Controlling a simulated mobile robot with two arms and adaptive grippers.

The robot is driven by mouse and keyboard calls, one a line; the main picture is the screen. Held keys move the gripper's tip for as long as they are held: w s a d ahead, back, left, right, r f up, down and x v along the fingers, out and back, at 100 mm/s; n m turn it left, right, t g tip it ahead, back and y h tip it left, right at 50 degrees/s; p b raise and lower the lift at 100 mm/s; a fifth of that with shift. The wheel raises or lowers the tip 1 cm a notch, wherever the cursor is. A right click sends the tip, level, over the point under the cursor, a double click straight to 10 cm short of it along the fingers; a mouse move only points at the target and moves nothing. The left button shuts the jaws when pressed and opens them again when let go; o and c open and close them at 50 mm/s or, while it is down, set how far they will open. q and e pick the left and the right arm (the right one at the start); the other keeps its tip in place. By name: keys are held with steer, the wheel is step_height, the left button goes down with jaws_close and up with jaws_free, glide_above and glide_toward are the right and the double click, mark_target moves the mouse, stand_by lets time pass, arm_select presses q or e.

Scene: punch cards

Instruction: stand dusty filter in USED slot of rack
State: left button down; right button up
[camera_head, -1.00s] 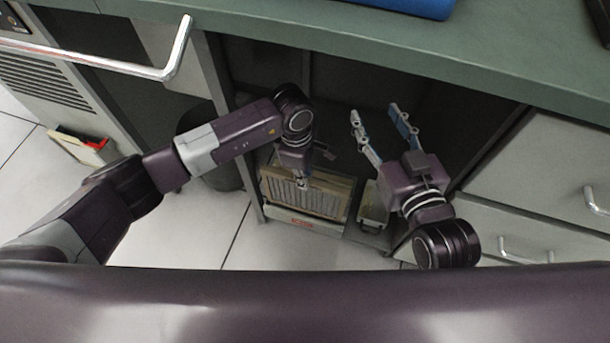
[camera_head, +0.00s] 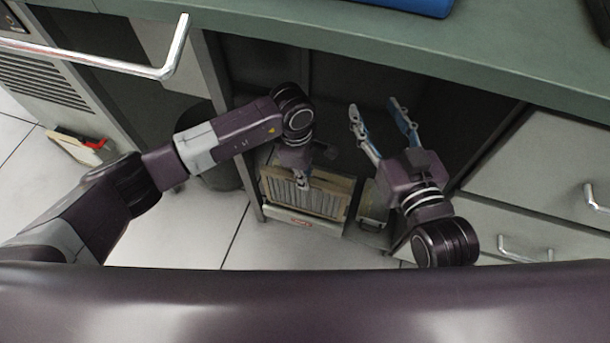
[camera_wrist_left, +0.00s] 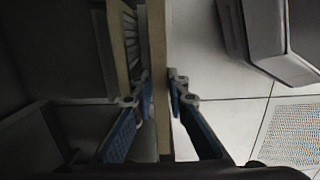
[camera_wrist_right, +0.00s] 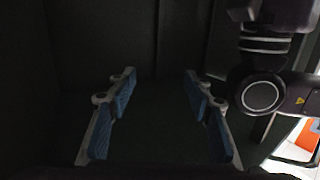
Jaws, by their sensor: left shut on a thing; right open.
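A pleated filter with a tan frame and grey pleats (camera_head: 318,200) stands under the counter, its face showing in the head view. My left gripper (camera_head: 302,182) reaches down to it. In the left wrist view, my left gripper (camera_wrist_left: 159,88) is shut on a tan frame edge (camera_wrist_left: 158,45), seen edge-on between the fingers. A second pleated panel (camera_wrist_left: 124,45) shows just left of it. The pale rack base (camera_head: 305,222) with a red label lies below the filter; its slot lettering is not readable. My right gripper (camera_head: 380,125) is open and empty, right of the filter.
The green counter (camera_head: 400,55) overhangs the dark bay. A dark round bin (camera_head: 222,172) stands to the left. Drawers (camera_head: 545,180) are on the right.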

steer(key=shift+r, duration=0.1)
steer(key=shift+w+a+r+t, duration=0.1)
steer(key=shift+r+t, duration=0.15)
steer(key=shift+r, duration=0.15)
steer(key=shift+w+a+r+t, duration=0.1)
steer(key=shift+r+t, duration=0.15)
steer(key=shift+r, duration=0.15)
steer(key=shift+s, duration=0.1)
stand_by(0.3)
steer(key=shift+r, duration=0.45)
arm_select(q)
steer(key=shift+b, duration=0.3)
arm_select(e)
steer(key=shift+r+t+y, duration=0.3)
steer(key=shift+r, duration=0.05)
steer(key=shift+a+r, duration=0.1)
steer(key=shift+r, duration=0.15)
steer(key=shift+r, duration=0.1)
stand_by(0.3)
steer(key=shift+r+t, duration=0.1)
steer(key=shift+t, duration=0.2)
